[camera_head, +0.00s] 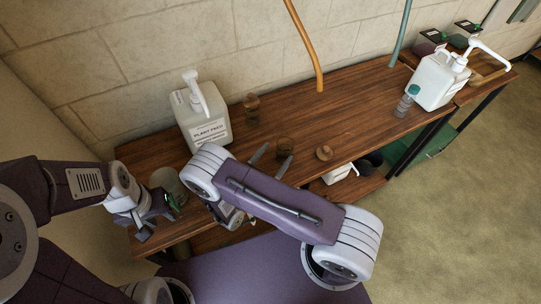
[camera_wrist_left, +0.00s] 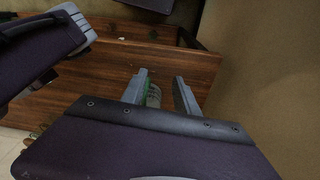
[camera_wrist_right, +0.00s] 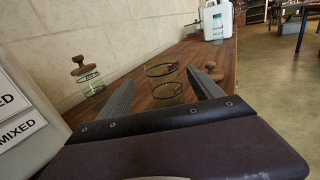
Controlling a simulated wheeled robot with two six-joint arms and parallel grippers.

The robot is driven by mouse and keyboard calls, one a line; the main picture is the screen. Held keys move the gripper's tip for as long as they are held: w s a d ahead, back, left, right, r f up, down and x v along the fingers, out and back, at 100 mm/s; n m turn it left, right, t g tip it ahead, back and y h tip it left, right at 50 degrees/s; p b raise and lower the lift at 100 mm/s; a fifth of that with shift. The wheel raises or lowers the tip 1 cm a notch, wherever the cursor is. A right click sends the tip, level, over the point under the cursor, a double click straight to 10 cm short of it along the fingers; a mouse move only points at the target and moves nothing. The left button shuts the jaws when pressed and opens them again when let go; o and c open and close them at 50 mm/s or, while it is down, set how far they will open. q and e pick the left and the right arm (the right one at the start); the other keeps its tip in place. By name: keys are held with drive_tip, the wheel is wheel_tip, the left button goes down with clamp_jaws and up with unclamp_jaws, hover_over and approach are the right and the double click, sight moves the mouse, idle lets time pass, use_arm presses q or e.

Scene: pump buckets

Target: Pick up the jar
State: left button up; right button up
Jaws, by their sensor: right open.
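An open glass jar (camera_head: 285,148) stands on the wooden table. My right gripper (camera_head: 271,157) is open, its fingertips close to this jar. In the right wrist view the jar (camera_wrist_right: 163,84) shows beyond and between the open fingers, with nothing gripped. A second glass jar (camera_head: 252,108) with a wooden lid stands behind, near the wall; it also shows in the right wrist view (camera_wrist_right: 88,75). A loose wooden lid (camera_head: 324,153) lies right of the open jar. My left gripper (camera_head: 158,220) is open at the table's left end, near a greenish glass container (camera_head: 167,182).
A white PLANT FEED pump bucket (camera_head: 203,118) stands left of the jars against the wall. Another white pump bucket (camera_head: 436,80) and a small clear bottle (camera_head: 404,104) stand at the right. Orange (camera_head: 307,45) and green (camera_head: 401,32) hoses hang above. The table between jars and right bucket is mostly clear.

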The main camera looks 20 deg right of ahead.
sight(289, 139)
drive_tip(key=shift+s+d+f, duration=0.15)
drive_tip(key=shift+s+d, duration=0.25)
drive_tip(key=shift+d, duration=0.1)
drive_tip(key=w+d, duration=0.1)
drive_tip(key=w+p, duration=0.1)
drive_tip(key=shift+w+d, duration=0.35)
drive_tip(key=shift+d, duration=0.05)
drive_tip(key=shift+w+d, duration=0.15)
drive_tip(key=shift+d, duration=0.35)
drive_tip(key=p+x, duration=0.1)
drive_tip(key=x, duration=0.3)
drive_tip(key=shift+w+r, duration=0.1)
drive_tip(key=shift+r, duration=0.1)
drive_tip(key=shift+w+d+f, duration=0.1)
drive_tip(key=shift+w+d, duration=0.1)
drive_tip(key=shift+w, duration=0.05)
drive_tip(key=shift+s, duration=0.1)
drive_tip(key=c, duration=0.4)
use_arm(q)
drive_tip(key=shift+s+d+r, duration=0.15)
drive_tip(key=shift+d+r, duration=0.1)
drive_tip(key=shift+r, duration=0.25)
drive_tip(key=shift+s+d+r, duration=0.1)
drive_tip(key=shift+d+r, duration=0.15)
drive_tip(key=shift+r, duration=0.25)
use_arm(e)
clamp_jaws()
drive_tip(key=shift+r, duration=0.2)
